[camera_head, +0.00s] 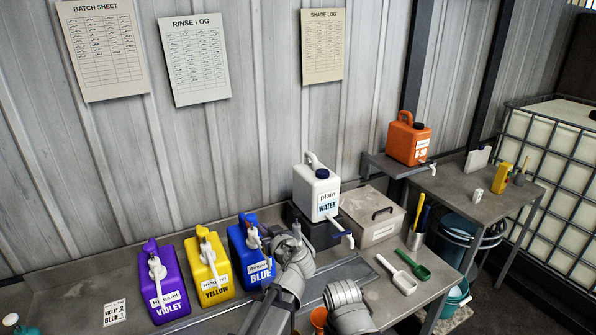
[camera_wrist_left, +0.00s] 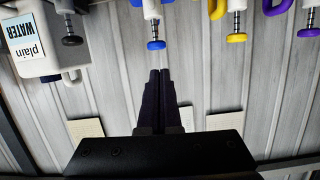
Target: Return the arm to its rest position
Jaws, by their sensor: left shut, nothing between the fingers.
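My left arm comes up from the bottom of the head view, and its left gripper (camera_head: 267,233) is in front of the blue jerrycan (camera_head: 258,270), partly covering it. In the left wrist view the two dark fingers (camera_wrist_left: 160,74) are together with nothing between them. Their tips point toward the blue tap (camera_wrist_left: 156,44), with a visible gap. My right gripper is not in view; a grey arm link shows at the bottom of the head view.
Violet (camera_head: 168,284) and yellow (camera_head: 209,269) jerrycans stand left on the bench. A white water jug (camera_head: 317,194) sits on a dark stand, beside a lidded box (camera_head: 372,218). White (camera_head: 398,275) and green (camera_head: 414,264) scoops lie at right. An orange jug (camera_head: 408,139) stands on a shelf.

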